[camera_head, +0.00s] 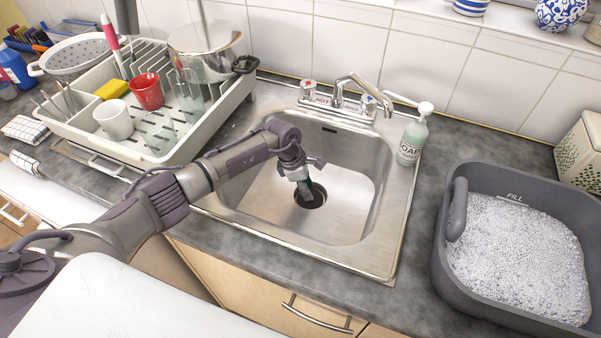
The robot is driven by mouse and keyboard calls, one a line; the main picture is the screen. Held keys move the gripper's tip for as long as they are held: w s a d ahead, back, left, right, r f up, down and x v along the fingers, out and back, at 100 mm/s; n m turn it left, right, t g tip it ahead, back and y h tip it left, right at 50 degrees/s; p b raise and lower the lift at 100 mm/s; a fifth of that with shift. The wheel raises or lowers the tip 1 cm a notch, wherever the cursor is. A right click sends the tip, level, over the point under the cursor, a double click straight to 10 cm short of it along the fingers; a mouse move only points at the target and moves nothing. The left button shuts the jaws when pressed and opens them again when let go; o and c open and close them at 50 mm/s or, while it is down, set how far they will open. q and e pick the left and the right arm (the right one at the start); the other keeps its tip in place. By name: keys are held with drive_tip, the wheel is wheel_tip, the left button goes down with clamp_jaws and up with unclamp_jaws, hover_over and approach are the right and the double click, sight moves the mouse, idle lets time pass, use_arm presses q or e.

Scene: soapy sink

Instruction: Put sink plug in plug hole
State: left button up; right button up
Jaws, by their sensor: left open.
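The steel sink (345,222) is set in the dark counter at the centre, with no water visible in its basin. The round, dark plug hole (315,201) is in the basin floor, partly covered by my gripper. My left gripper (308,190) points down into the basin, open, with its fingertips at or just above the plug hole. I cannot make out the sink plug clearly; a dark patch shows by the fingertips, and I cannot tell whether it is the plug or part of the hole. My right gripper is out of view.
A mixer tap (350,92) stands behind the basin, with a soap bottle (412,140) at its right corner. A grey tub (441,262) of foamy suds is on the right. A dish rack (150,155) with cups, a pot and a sponge fills the left.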

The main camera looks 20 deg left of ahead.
sight(297, 199)
use_arm(q)
drive_tip(key=v, duration=0.9)
drive_tip(key=shift+b, duration=0.45)
drive_tip(key=shift+r, duration=0.15)
